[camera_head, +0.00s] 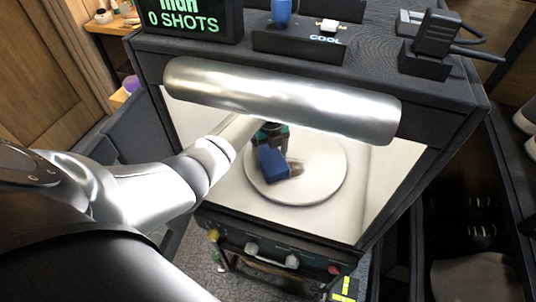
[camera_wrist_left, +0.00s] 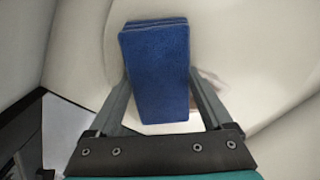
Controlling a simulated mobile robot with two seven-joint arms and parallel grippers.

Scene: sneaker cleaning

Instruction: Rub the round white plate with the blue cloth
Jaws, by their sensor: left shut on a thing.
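The round white plate (camera_head: 325,180) lies flat inside the open front of a dark machine. A small brownish patch (camera_head: 297,170) shows on it, right beside the cloth. My left gripper (camera_head: 268,148) reaches in from the left and is shut on the blue cloth (camera_head: 274,166), a folded block held over the plate's left part. In the left wrist view the cloth (camera_wrist_left: 157,70) sits between both fingers, against the pale plate (camera_wrist_left: 235,45). I cannot tell whether the cloth touches the plate. My right gripper is not in view.
A thick silver bar (camera_head: 283,98) crosses the top of the opening, just above my left wrist. The machine's dark top holds a display (camera_head: 188,20) and a black device (camera_head: 432,45). A shelf with shoes (camera_head: 470,230) stands at right.

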